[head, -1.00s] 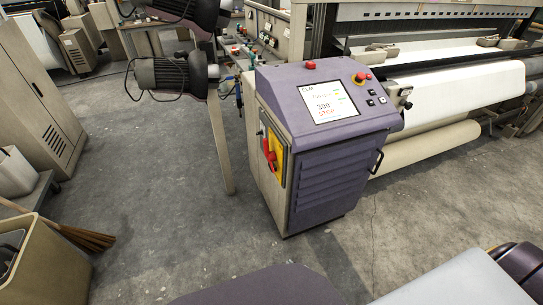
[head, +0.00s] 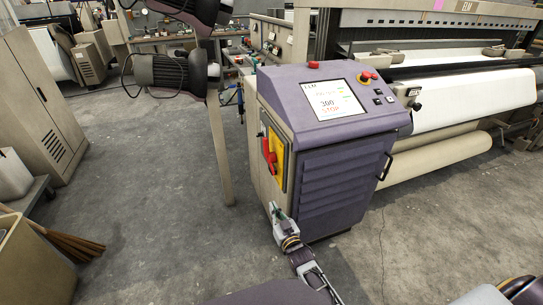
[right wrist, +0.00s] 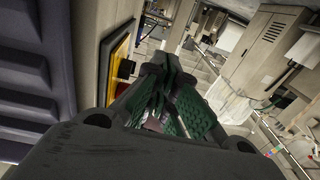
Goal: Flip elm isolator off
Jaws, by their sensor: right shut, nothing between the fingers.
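The ELM isolator is a red rotary handle (head: 269,159) on a yellow plate (head: 278,150), on the left side of the purple-fronted ELM control cabinet (head: 335,185). The handle looks roughly upright, slightly tilted. My right gripper (head: 273,208) is shut and empty, below the isolator and in front of the cabinet's lower part, apart from the handle. In the right wrist view its closed green-padded fingers (right wrist: 168,75) point past the yellow plate's edge (right wrist: 117,58), which is left of them; the handle is not clear there. My left gripper is not in view.
The cabinet's screen (head: 333,100) reads 300 and STOP. A red emergency button (head: 364,76) is on its top. A beige post (head: 219,150) stands left of the cabinet. The loom's white cloth roll (head: 450,106) is at right. Grey floor (head: 150,170) is clear at left.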

